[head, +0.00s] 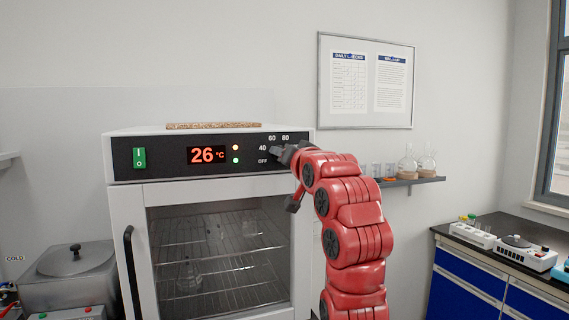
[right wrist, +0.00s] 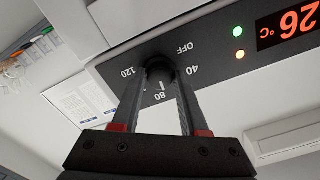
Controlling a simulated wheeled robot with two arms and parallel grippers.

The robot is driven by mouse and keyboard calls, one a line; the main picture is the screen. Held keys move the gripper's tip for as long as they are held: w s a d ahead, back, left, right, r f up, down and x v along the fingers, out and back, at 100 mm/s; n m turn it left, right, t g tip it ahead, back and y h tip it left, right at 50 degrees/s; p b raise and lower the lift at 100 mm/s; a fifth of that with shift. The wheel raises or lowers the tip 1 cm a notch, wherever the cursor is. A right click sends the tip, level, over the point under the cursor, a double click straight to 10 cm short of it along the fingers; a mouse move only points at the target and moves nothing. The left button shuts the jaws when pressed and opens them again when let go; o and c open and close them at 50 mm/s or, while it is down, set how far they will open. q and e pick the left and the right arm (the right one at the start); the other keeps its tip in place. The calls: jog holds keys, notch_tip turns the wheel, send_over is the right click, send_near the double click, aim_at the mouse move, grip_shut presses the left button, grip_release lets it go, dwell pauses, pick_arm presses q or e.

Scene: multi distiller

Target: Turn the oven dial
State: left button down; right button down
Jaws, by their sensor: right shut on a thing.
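The white oven (head: 127,212) has a black control panel (head: 175,160) with a red display reading 26 °C. In the head view my right gripper (head: 284,153) is at the panel's right end and hides the dial; the marks 40, 60, 80 and OFF show around it. In the right wrist view the round black dial (right wrist: 158,70) sits between the two fingers of the right gripper (right wrist: 160,78), which is shut on it. Marks OFF, 40, 80 and 120 surround the dial there. My left gripper is not in view.
The oven's glass door (head: 220,255) is closed, with wire racks inside and a dark handle (head: 131,270) at left. A wall shelf (head: 412,182) with glassware is right of my arm. A blue-fronted bench (head: 465,275) stands at right, a metal bath (head: 75,265) at left.

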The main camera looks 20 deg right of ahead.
jog(key=shift+m+b, duration=0.7)
jog(key=shift+m, duration=0.8)
jog(key=shift+r, duration=0.1)
jog(key=c, duration=0.8)
grip_release()
jog(key=o, duration=0.4)
jog(key=shift+w, duration=0.2)
jog(key=shift+c, duration=0.2)
jog(key=shift+s, duration=0.15)
